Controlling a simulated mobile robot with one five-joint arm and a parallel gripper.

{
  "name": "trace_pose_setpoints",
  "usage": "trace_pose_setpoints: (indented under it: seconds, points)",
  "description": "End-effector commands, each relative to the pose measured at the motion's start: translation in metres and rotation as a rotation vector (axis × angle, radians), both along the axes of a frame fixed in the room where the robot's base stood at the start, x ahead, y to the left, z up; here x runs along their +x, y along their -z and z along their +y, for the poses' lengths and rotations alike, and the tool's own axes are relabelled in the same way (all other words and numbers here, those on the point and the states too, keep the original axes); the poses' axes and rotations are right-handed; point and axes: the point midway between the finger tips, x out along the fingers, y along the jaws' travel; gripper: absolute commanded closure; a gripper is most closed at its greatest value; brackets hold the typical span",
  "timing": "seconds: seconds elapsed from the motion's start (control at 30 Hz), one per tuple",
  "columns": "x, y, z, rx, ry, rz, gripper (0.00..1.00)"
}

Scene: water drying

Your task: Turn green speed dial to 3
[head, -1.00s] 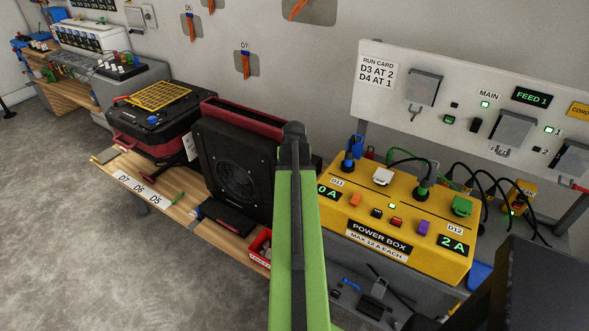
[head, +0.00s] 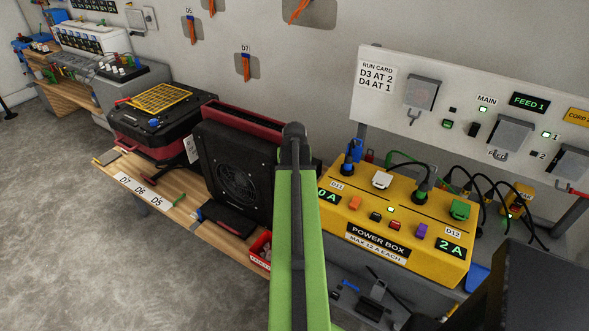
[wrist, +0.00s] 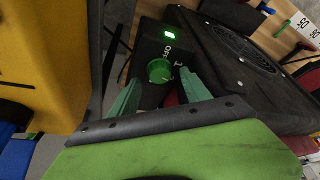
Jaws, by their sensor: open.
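The green speed dial (wrist: 159,70) sits on a black panel (wrist: 150,43) in the wrist view, with the marks OFF and 1 beside it and a lit green lamp above. Other marks around the dial are hidden or too small to read. My gripper (wrist: 157,82) is open, with one teal finger on each side of the dial's lower part. I cannot tell whether the fingers touch it. In the head view my green arm hides the gripper and the dial.
A black fan unit (head: 238,170) stands on the wooden bench (head: 210,236) left of my arm. A yellow power box (head: 385,228) with plugs and cables stands at right, reading 0 A and 2 A. A red bin (head: 260,248) is close to my arm.

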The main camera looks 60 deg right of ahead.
Motion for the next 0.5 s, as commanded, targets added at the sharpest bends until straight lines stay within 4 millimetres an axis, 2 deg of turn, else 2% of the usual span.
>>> trace_pose_setpoints:
  seconds: [0.03,0.5]
  points:
    - [-0.003,-0.018,0.004,0.0,0.0,0.0,0.44]
    - [-0.026,-0.125,0.041,0.0,0.0,0.0,0.44]
